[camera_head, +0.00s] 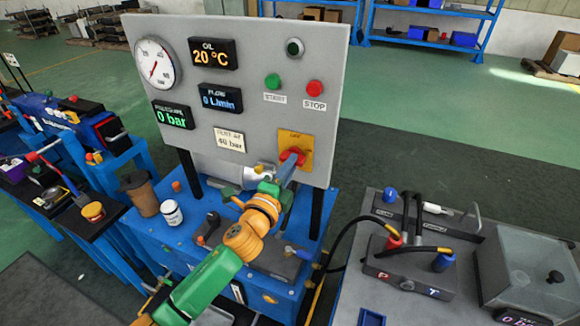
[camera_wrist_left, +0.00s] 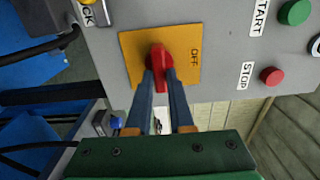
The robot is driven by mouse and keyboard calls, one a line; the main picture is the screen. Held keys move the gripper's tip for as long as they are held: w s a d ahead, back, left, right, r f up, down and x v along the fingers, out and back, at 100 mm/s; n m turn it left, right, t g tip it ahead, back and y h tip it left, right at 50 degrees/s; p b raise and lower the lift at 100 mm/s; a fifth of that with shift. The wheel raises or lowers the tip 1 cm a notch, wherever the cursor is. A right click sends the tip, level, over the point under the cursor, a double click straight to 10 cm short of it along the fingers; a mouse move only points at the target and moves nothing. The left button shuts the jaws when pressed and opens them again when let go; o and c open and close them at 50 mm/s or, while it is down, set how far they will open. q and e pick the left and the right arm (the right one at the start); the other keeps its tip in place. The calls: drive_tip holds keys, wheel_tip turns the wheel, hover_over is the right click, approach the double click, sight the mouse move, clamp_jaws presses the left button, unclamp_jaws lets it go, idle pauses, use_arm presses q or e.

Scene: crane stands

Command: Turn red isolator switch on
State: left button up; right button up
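The red isolator switch (camera_head: 292,157) is a red knob on a yellow plate (camera_head: 296,141) at the lower right of the grey panel. In the left wrist view the red knob (camera_wrist_left: 161,57) has a narrow grip lying across the plate, and the word OFF stands to its right. My left gripper (camera_head: 288,166) is at the knob. In the left wrist view its two dark blue fingers (camera_wrist_left: 160,80) lie one on each side of the red grip, with no clear gap visible. My right gripper is not in view.
The grey panel (camera_head: 232,100) carries a gauge (camera_head: 154,63), displays reading 20 °C, 0 L/min and 0 bar, a green START button (camera_head: 272,81) and a red STOP button (camera_head: 314,88). A blue bench stands below. A grey bench with a black hose (camera_head: 345,238) stands to the right.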

use_arm(q)
drive_tip(key=o, duration=0.4)
drive_tip(key=shift+o, duration=0.2)
drive_tip(key=v, duration=0.7)
